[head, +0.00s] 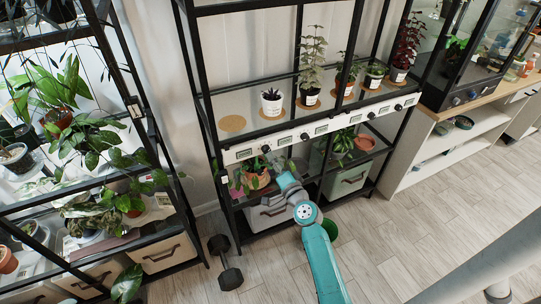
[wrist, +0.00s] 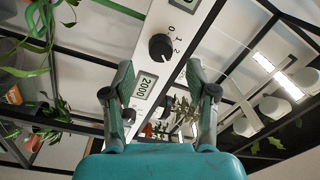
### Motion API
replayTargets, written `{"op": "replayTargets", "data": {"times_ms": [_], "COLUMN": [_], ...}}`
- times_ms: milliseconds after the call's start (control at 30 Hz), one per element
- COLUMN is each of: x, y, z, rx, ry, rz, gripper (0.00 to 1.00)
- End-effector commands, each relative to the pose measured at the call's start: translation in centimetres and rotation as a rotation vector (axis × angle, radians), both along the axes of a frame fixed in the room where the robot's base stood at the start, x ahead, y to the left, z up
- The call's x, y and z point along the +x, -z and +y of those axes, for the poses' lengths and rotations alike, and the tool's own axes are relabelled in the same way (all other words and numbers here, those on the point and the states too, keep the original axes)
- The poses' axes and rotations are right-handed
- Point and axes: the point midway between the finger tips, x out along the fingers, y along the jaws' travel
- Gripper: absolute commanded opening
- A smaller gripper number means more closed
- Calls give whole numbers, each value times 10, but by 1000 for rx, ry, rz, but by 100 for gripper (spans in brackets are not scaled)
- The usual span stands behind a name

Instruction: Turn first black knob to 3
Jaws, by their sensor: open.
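A white control strip (head: 320,128) with several black knobs and small displays runs along the front of the middle shelf rack. The leftmost black knob (head: 265,149) is beside a display (head: 244,154). In the wrist view, a black knob (wrist: 160,46) with the marks 0, 1 and 2 sits on the strip, beyond my fingertips; a 3 is not legible. In the head view, my gripper (head: 285,180) is just below the strip.
Potted plants stand on the glass shelf (head: 240,112) above the strip; more plants and grey bins (head: 270,213) are below. A dumbbell (head: 225,262) lies on the floor at left. A plant rack (head: 75,185) stands left, a cabinet (head: 435,150) right.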

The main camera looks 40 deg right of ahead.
Motion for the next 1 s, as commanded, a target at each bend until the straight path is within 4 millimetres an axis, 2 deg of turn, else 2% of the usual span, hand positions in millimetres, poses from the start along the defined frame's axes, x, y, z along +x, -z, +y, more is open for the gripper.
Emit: {"op": "replayTargets", "data": {"times_ms": [33,200,400,600,1000], "x": [-11,-40,-63,-71,-71], "y": [1,3,4,4,4], "z": [3,11,17,19,19], "rx": [1,1,1,0,0], "ry": [1,1,1,0,0], "rz": [1,1,0,1,1], "gripper": [57,57,57,57,57]}}
